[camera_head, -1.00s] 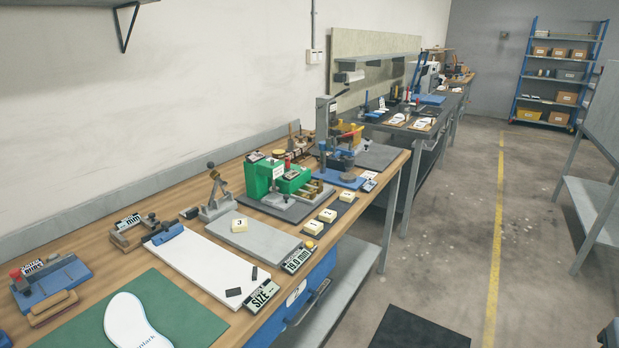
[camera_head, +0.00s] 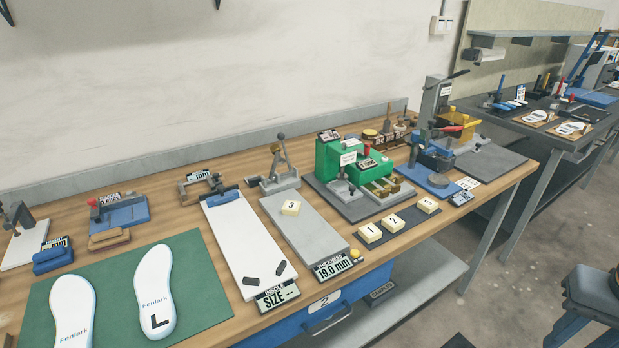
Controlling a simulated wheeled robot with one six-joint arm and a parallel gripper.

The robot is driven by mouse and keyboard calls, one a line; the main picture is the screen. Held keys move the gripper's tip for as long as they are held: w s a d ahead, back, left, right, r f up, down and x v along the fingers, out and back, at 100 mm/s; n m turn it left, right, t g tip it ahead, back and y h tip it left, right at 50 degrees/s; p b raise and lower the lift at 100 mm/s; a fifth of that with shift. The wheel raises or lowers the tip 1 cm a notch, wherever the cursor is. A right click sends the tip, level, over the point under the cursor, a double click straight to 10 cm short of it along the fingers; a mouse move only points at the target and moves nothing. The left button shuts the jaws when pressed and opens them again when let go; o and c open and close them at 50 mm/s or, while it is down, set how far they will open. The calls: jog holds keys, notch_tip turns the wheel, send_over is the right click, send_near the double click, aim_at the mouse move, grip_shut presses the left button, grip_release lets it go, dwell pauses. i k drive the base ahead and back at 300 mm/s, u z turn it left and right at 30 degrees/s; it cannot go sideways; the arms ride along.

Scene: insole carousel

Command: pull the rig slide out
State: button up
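A green bench rig (camera_head: 328,160) stands on a dark base plate toward the back of the wooden workbench. It carries small displays, a white label and a red knob. A pale railed part with brass-coloured pieces (camera_head: 388,188) sits low at its front right; it may be the slide, but I cannot tell for sure. A round grey metal fixture (camera_head: 342,189) stands at its front. My gripper is not in view, and nothing visible touches the rig.
Numbered cream blocks (camera_head: 396,220) lie in front of the rig. A grey plate (camera_head: 308,226) and a white sizing board (camera_head: 238,240) lie to its left. A blue-based press (camera_head: 436,178) stands close on its right. A dark stool-like object (camera_head: 595,298) is at lower right.

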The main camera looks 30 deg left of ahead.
aim_at(344, 191)
jog(key=u, duration=0.95)
jog(key=i, duration=0.8)
jog(key=u, duration=0.8)
